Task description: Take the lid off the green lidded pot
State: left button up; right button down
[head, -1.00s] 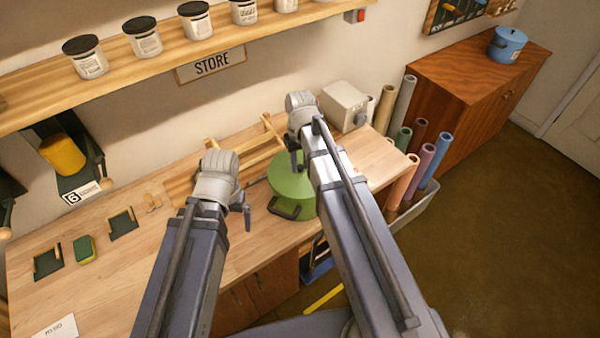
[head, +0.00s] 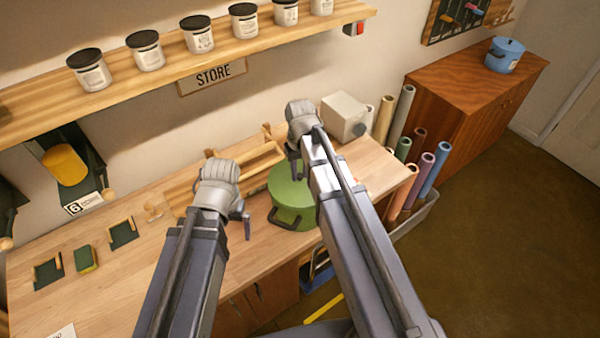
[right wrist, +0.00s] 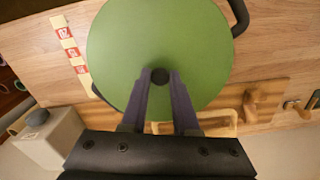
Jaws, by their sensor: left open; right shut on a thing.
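The green lidded pot (head: 300,219) stands on the wooden bench with dark side handles. Its flat round green lid (head: 290,188) covers the top; whether there is a gap under it cannot be told. My right gripper (head: 296,170) is over the lid, and its arm hides part of the pot. In the right wrist view, the fingers are shut on the dark lid knob (right wrist: 160,75) at the middle of the green lid (right wrist: 150,35). My left gripper (head: 246,222) is open and empty, left of the pot above the bench.
A wooden rack (head: 262,158) lies behind the pot, close to both arms. A pale box (head: 343,116) stands at the back right. A sponge (head: 87,258) and small dark holders lie on the left. Rolled tubes (head: 422,170) stand beyond the bench's right end.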

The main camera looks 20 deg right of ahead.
aim_at(300, 175)
notch_tip(300, 175, up, 9)
jog(key=p, duration=0.8)
